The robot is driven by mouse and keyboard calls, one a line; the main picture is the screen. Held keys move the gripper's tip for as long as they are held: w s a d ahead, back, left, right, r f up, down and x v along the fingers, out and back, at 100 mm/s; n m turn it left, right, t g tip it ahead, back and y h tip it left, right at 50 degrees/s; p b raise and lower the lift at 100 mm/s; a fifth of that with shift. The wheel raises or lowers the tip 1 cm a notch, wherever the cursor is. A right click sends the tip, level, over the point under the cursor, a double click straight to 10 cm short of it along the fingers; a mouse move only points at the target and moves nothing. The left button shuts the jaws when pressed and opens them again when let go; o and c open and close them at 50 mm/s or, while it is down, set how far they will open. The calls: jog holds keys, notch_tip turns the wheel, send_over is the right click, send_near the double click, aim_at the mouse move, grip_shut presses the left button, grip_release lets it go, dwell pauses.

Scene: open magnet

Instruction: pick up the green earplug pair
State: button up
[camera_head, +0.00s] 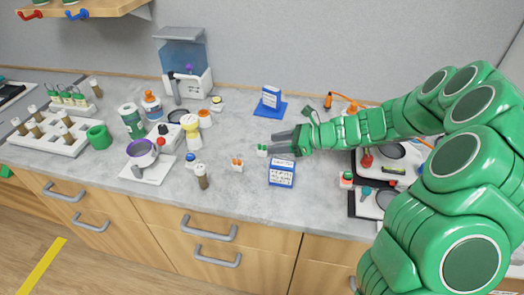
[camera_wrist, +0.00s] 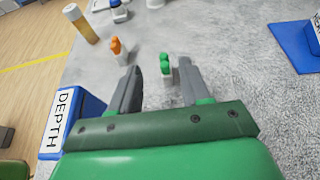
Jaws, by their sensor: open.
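The green earplug pair (camera_head: 262,150) stands upright on the grey counter, on a small white base. In the wrist view the green earplug pair (camera_wrist: 166,68) lies ahead, between the lines of my two fingers and closer to the right one. My gripper (camera_head: 272,141) is open and empty, low over the counter with its fingers pointing left, just short of the pair. In the wrist view my gripper (camera_wrist: 159,82) shows both grey fingers spread apart. I cannot tell the exact height of the fingertips above the counter.
An orange earplug pair (camera_head: 237,165) stands left of the green one, also in the wrist view (camera_wrist: 118,48). A blue sign (camera_head: 282,172) stands close in front of my gripper. Another blue sign (camera_head: 270,100) stands behind. A brown-filled vial (camera_head: 202,178) is farther left.

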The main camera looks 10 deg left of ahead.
aim_at(257, 154)
jog(key=shift+w+f+x, duration=0.1)
jog(key=shift+f+x, duration=0.1)
jog(key=shift+x, duration=1.75)
jog(key=shift+w+f+x, duration=0.15)
jog(key=shift+x, duration=1.8)
jog(key=shift+d, duration=0.15)
jog(key=shift+c, duration=0.2)
grip_shut()
